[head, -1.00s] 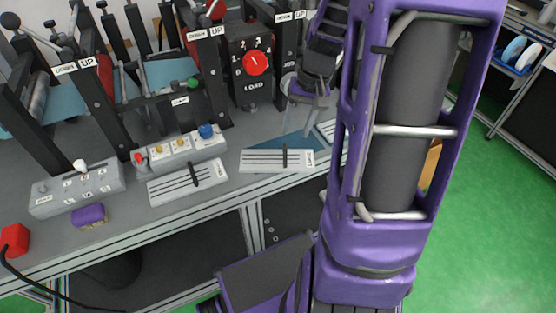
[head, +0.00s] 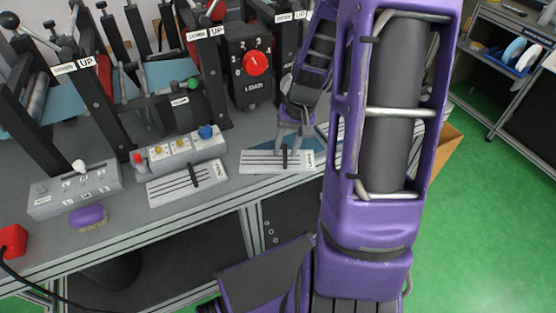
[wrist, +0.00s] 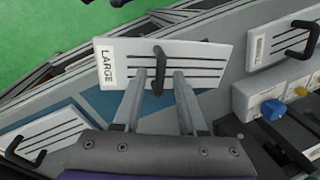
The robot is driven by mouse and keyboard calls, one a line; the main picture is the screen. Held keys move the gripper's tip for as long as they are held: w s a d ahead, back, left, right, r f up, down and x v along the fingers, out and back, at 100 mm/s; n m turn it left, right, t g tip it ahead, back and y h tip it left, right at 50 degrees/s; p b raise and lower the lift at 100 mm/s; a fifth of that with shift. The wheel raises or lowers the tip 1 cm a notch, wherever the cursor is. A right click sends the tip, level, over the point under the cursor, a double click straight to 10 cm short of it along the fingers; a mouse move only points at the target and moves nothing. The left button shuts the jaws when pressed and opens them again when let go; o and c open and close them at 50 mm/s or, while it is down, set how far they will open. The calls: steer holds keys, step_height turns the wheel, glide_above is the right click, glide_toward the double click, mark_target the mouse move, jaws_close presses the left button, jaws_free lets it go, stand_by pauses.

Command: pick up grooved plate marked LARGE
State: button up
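The grooved plate marked LARGE (wrist: 215,62) is white with dark grooves and a black upright handle (wrist: 158,70). It lies flat near the front edge of the grey bench; in the head view the plate (head: 258,160) is just below my gripper (head: 289,142). In the wrist view my gripper (wrist: 158,77) is open, its two grey fingers over the plate on either side of the handle. Nothing is visibly gripped; I cannot tell whether the fingers touch the handle or plate.
Similar plates lie to the left (head: 163,192) and right (head: 337,128) in the head view. A switch box (head: 180,150) with coloured knobs and a black LOAD dial box (head: 250,85) stand behind. A purple brush (head: 88,214) lies on the left.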

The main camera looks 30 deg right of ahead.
jaws_close()
stand_by(1.2)
